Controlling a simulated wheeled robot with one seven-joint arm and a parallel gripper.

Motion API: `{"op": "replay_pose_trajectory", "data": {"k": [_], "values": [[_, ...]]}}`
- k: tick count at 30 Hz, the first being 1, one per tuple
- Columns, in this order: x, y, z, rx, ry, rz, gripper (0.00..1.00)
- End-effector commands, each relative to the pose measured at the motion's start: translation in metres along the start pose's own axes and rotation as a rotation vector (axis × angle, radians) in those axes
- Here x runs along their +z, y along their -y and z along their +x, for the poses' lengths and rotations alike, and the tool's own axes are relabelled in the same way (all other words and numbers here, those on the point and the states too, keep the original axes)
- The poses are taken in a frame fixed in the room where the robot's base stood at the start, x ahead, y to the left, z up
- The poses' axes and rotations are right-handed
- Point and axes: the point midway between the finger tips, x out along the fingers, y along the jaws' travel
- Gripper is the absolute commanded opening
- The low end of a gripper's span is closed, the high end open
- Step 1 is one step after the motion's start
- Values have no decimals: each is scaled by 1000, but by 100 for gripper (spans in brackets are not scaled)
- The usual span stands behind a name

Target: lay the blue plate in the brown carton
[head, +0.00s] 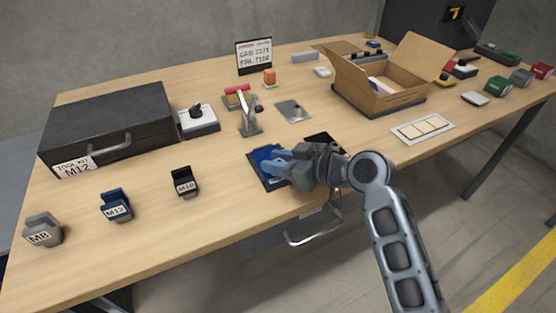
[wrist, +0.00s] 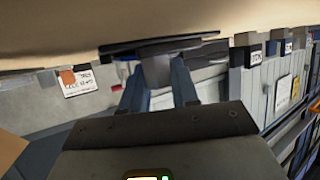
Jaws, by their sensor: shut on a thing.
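The blue plate (head: 262,153) is at the front middle of the table in the head view, low over or on a dark flat pad; I cannot tell whether it touches it. My gripper (head: 273,164) is shut on the plate, and its fingers hide part of it. In the wrist view the fingertips (wrist: 157,75) meet a grey piece below a dark flat edge, near the pale table top. The brown carton (head: 378,100) stands open at the back right, with its flaps up and some pale and grey items inside.
A black tool case (head: 108,130) stands at the left, with labelled blocks M8 (head: 43,230), M12 (head: 115,205) and M10 (head: 184,183) in front. A white card (head: 422,128) lies before the carton.

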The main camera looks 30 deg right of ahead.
Motion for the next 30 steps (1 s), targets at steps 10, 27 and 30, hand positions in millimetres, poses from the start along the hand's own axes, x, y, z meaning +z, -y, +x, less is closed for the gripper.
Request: {"op": "replay_pose_trajectory", "data": {"k": [10,27,30], "values": [[3,0,1,0,0,0,37],[5,-1,-9,2,1,1,55],[5,-1,-24,3,1,0,55]]}}
